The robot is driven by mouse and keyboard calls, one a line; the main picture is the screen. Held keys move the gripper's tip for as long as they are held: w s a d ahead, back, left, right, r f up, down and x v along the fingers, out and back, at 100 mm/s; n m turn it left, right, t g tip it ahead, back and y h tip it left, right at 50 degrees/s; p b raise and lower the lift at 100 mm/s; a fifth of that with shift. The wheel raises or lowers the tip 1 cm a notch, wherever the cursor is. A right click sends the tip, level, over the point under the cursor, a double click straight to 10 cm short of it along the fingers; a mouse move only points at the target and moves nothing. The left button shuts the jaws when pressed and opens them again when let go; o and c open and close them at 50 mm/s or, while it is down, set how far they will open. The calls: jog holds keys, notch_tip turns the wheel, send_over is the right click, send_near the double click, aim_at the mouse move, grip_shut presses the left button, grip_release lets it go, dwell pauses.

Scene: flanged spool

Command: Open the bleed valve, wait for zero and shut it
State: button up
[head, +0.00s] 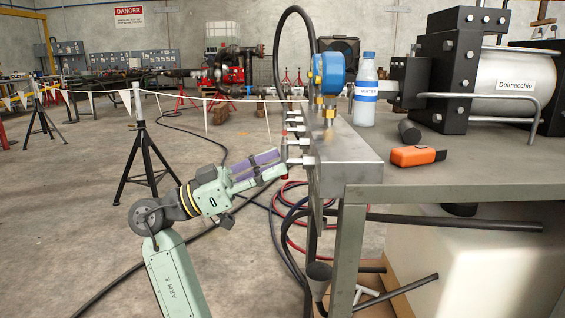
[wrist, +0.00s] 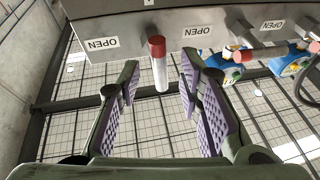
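A grey metal manifold block (head: 345,150) sits on the bench's left end. It also spans the top of the wrist view (wrist: 170,22). A valve handle (wrist: 158,65) with a red tip and pale rod stands between my finger pads, with gaps on both sides. My gripper (wrist: 160,85) is open, with purple pads. In the head view my gripper (head: 280,164) is at the manifold's left side, close to the valve stubs. An OPEN label (wrist: 101,44) is left of the handle. A blue gauge (head: 328,73) stands on the manifold; its face is turned away.
Right of my gripper, blue-bodied valves (wrist: 290,62) and another red-ended handle (wrist: 258,53) sit under more OPEN labels. A black hose (head: 280,40) arches above the manifold. Hoses hang below.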

jog(key=v, duration=0.9)
jog(key=shift+w+a, duration=0.1)
